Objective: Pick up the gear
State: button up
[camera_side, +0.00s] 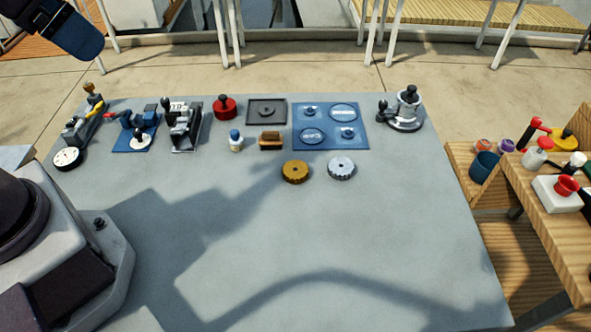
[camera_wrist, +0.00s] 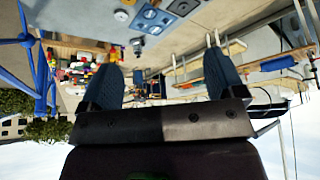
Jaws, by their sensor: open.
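A silver toothed gear (camera_side: 341,168) lies flat on the grey table, right of the middle. A brown-gold round piece (camera_side: 295,172) with a notched-looking rim lies just left of it, apart from it. My gripper (camera_wrist: 162,75) shows in the wrist view with its two dark fingers spread wide and nothing between them. In the side view only a dark blue finger-like end of it shows at the top left corner, high above and far from the gear.
A blue plate (camera_side: 331,140) with round fittings lies behind the gear. A grey square tray (camera_side: 267,124), a red knob (camera_side: 225,107), levers and winch-like parts line the table's back. A wooden bench (camera_side: 548,190) with coloured items stands right. The table's front is clear.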

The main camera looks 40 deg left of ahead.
notch_tip(320, 180, down, 2)
jog(key=w+g, duration=0.1)
jog(key=g, duration=0.1)
jog(key=m+g, duration=0.4)
jog(key=m, duration=1.3)
send_over(298, 170)
notch_tip(298, 170, down, 21)
jog(key=f, duration=0.6)
jog(key=shift+a+f, duration=0.3)
jog(key=shift+f, duration=0.1)
jog(key=f, duration=0.5)
jog(key=shift+s+d+f, duration=0.1)
jog(key=shift+d, duration=0.2)
jog(key=c, duration=1.1)
